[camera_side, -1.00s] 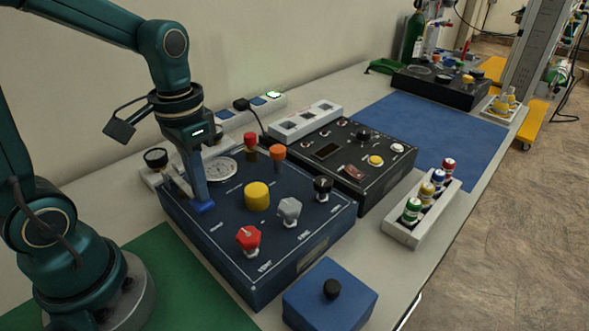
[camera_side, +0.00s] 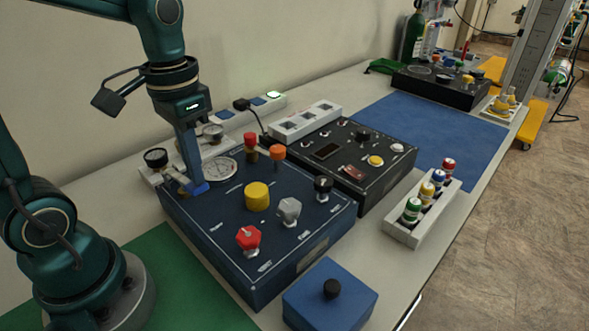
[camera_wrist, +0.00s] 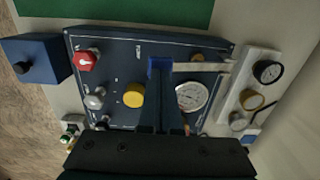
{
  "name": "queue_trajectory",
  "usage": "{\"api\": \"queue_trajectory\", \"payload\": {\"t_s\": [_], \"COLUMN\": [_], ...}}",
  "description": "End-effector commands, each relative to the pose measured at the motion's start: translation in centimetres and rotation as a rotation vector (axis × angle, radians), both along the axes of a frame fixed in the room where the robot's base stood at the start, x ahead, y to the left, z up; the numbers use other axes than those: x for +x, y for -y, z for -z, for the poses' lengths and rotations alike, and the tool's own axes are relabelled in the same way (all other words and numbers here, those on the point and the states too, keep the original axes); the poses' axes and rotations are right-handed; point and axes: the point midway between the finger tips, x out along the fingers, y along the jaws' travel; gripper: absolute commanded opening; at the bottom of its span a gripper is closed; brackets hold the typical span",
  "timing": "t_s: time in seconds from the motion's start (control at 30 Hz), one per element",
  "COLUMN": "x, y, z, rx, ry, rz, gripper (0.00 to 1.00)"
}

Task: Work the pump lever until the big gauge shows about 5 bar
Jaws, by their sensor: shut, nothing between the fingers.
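The dark blue panel (camera_side: 235,226) carries the big white gauge (camera_side: 219,169), which also shows in the wrist view (camera_wrist: 192,96). Its needle is too small to read. My gripper (camera_side: 198,188) is shut and empty, pointing down over the panel's back left corner, left of the big gauge. In the wrist view its blue fingertips (camera_wrist: 160,65) are at the end of a pale metal bar, which looks like the pump lever (camera_wrist: 203,67). I cannot tell whether they touch it.
The panel also has a yellow knob (camera_side: 257,195), a red knob (camera_side: 248,238), a grey knob (camera_side: 289,209) and a black knob (camera_side: 322,188). Small gauges (camera_side: 156,158) stand behind it. A blue box (camera_side: 330,298) is in front, and a black panel (camera_side: 352,165) is to the right.

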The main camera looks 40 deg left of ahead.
Motion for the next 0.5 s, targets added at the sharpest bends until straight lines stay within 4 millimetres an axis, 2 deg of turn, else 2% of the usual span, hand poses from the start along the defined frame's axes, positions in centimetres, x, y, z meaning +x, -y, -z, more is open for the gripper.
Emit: {"api": "queue_trajectory", "payload": {"t_s": [0.5], "x": [0.0], "y": [0.0], "z": [1.9], "rx": [0.001], "ry": [-0.002], "rz": [0.0], "gripper": [0.0]}}
